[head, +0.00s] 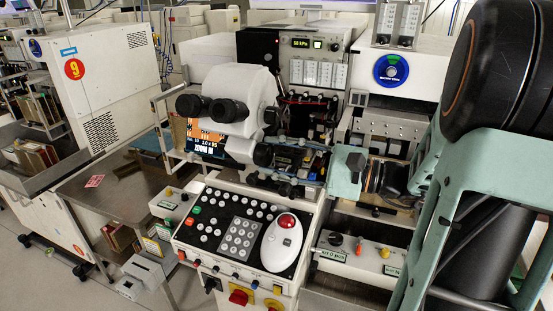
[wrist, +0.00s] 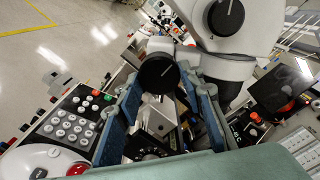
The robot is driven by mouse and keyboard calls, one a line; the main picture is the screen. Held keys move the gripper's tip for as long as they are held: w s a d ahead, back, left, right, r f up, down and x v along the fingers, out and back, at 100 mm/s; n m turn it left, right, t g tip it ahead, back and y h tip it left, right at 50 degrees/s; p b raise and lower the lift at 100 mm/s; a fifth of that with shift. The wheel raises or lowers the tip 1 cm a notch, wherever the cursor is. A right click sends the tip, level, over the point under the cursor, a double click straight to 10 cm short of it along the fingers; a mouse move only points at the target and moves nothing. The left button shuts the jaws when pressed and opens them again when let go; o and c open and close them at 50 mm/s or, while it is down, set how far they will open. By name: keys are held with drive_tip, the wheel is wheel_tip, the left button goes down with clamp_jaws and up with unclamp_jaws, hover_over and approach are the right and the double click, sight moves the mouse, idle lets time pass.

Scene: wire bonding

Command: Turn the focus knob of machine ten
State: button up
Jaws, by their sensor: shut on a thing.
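The focus knob (head: 263,155) is a black round knob low on the right side of the white microscope (head: 232,98). In the wrist view the knob (wrist: 157,72) shows as a large dark disc between my fingertips. My gripper (head: 265,157) reaches in from the right, with one blue-grey finger above the knob and one below it. In the wrist view my gripper (wrist: 160,78) has a fingertip on each side of the knob and is shut on it. The contact faces are partly hidden. No number ten is readable on this machine.
Below the microscope is a button panel (head: 232,226) with a white red-ball trackball (head: 283,242). Black eyepieces (head: 210,107) and a lit screen (head: 207,140) are close to the left. Machine nine (head: 95,80) stands further left. Wiring and small parts crowd the space behind my fingers.

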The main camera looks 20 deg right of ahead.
drive_tip(key=o, duration=1.2)
drive_tip(key=shift+c, duration=0.2)
drive_tip(key=v, duration=1.2)
